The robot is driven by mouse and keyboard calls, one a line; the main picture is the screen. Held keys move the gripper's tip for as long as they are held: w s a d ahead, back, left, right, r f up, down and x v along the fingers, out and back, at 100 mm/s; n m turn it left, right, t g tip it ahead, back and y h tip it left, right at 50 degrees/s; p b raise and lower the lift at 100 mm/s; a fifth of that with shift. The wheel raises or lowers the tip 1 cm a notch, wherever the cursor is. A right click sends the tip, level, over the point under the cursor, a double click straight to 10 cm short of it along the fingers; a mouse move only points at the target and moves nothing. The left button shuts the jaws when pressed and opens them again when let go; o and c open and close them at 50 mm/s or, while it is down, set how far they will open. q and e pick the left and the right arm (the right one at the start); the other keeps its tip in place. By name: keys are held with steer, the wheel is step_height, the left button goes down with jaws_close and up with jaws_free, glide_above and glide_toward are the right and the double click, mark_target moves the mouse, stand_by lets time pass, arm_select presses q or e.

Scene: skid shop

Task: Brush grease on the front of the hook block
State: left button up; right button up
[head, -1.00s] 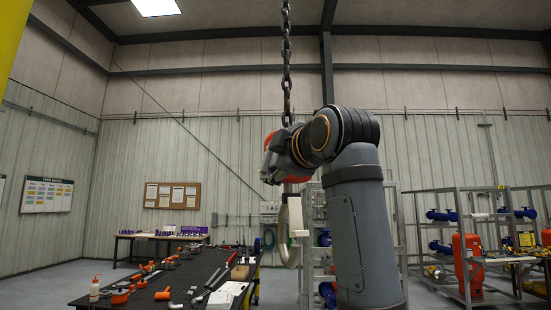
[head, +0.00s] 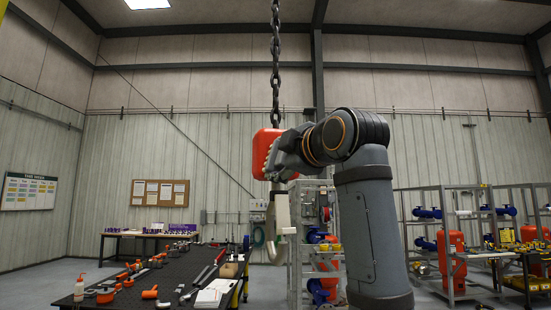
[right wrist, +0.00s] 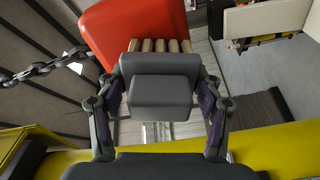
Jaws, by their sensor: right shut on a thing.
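The red hook block (head: 262,148) hangs from a dark chain (head: 276,60), with a pale hook (head: 280,225) below it. My right gripper (head: 284,158) is at the right side of the block and partly covers it. In the right wrist view the right gripper (right wrist: 160,88) is shut on a brush, whose pale tufts of bristles (right wrist: 160,46) show just beyond the jaws. The brush handle is hidden. The bristles lie at the edge of the red block (right wrist: 135,25); I cannot tell if they touch it. No grease is clearly visible. My left gripper is out of view.
A dark workbench (head: 140,290) with tools and orange parts stands low at the left. A grey shelf rack (head: 300,240) is behind the hook. More racks with red tanks (head: 452,262) stand at the right. The air left of the block is clear.

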steer(key=shift+w+d, duration=0.35)
steer(key=shift+d, duration=0.5)
steer(key=shift+w+d, duration=0.3)
steer(key=shift+d, duration=0.55)
steer(key=shift+d+r, duration=0.1)
steer(key=d+r+p, duration=0.1)
steer(key=w+d+r+p, duration=0.1)
steer(key=d+p, duration=0.1)
steer(key=shift+r, duration=0.1)
steer(key=shift+a, duration=0.15)
steer(key=shift+s+a, duration=0.3)
steer(key=shift+a, duration=0.55)
steer(key=shift+s+a, duration=0.25)
steer(key=shift+a, duration=0.6)
steer(key=shift+b, duration=0.3)
